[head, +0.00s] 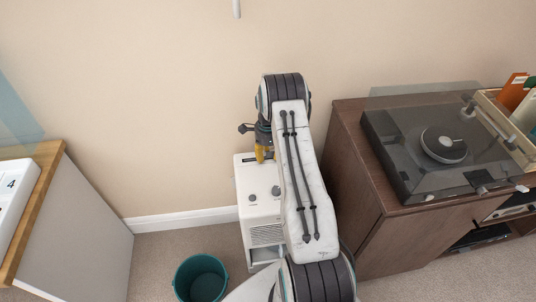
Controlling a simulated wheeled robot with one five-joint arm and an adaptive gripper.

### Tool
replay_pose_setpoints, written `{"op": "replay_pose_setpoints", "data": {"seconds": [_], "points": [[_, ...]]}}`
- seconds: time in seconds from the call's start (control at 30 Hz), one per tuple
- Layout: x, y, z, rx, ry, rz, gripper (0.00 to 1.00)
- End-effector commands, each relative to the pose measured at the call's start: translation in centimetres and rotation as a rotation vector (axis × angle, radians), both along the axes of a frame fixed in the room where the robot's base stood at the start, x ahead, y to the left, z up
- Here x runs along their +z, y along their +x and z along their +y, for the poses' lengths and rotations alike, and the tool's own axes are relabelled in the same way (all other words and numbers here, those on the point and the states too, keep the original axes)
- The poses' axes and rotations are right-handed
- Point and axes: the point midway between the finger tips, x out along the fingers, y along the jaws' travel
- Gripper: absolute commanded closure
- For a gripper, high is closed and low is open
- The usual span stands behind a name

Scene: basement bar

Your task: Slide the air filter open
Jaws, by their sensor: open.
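A white boxy appliance (248,222) stands on the floor against the wall, with two grey knobs on its top and a slatted grille (266,235) on its front. I cannot make out the air filter as a separate part; my arm covers the appliance's right side. My gripper (261,152) is at the back top edge of the appliance, partly hidden by my arm. A yellow finger part shows there, close to the top, but I cannot tell if it touches. The gripper is open, and I see nothing held in it.
A brown wooden cabinet (350,195) with a turntable (440,145) stands close on the right. A teal bucket (201,278) is on the carpet at the front left. A white cabinet with a wooden top (38,200) is at far left. Carpet between is clear.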

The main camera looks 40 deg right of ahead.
Motion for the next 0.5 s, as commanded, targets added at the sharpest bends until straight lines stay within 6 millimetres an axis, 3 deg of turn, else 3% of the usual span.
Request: {"op": "replay_pose_setpoints", "data": {"seconds": [0.2,0.5], "points": [[0.0,0.0,0.0,0.0,0.0,0.0,0.59],[0.02,-0.01,0.0,0.0,0.0,0.0,0.86]]}}
